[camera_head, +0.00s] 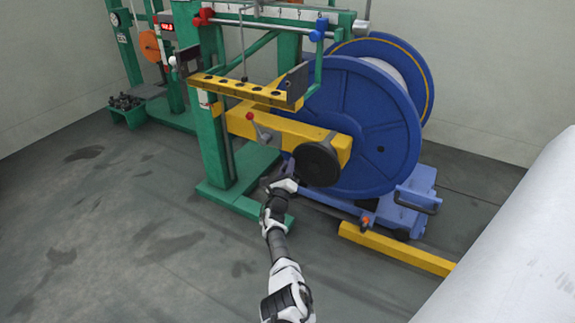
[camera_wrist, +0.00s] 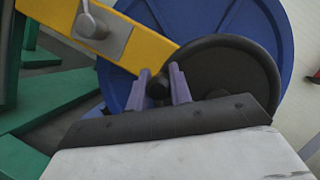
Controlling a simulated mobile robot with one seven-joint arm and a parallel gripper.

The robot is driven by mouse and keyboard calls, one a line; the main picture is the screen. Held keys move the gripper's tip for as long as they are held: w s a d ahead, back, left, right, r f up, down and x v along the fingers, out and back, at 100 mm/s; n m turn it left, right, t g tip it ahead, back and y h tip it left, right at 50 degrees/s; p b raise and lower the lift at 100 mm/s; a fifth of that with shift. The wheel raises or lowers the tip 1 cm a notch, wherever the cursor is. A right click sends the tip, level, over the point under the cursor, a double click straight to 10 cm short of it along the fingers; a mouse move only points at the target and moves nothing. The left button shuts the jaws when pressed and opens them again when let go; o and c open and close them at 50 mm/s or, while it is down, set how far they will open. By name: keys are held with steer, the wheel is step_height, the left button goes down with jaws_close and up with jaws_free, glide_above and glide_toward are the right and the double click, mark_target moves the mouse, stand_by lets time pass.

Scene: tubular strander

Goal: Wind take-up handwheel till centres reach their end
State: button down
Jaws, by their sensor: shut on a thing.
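The take-up handwheel (camera_head: 317,164) is a dark round disc on the end of the yellow arm (camera_head: 285,130), in front of the large blue reel (camera_head: 370,135). In the wrist view the handwheel (camera_wrist: 228,75) fills the right of centre. My gripper (camera_head: 287,181) is at the handwheel's lower left edge. In the wrist view its two purple fingers (camera_wrist: 163,90) stand on either side of the handwheel's small black knob (camera_wrist: 158,89) and are shut on it. The centres cannot be made out behind the reel and arm.
A red-knobbed lever (camera_head: 261,131) sits on the yellow arm, left of the handwheel. The green post and foot (camera_head: 240,200) stand left of my gripper. A yellow floor beam (camera_head: 395,247) and a blue carriage (camera_head: 415,200) lie right. The floor at left is open.

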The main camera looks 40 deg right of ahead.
steer(key=shift+d+r, duration=0.1)
steer(key=c, duration=1.3)
jaws_free()
steer(key=shift+o, duration=0.2)
steer(key=shift+a+f, duration=0.2)
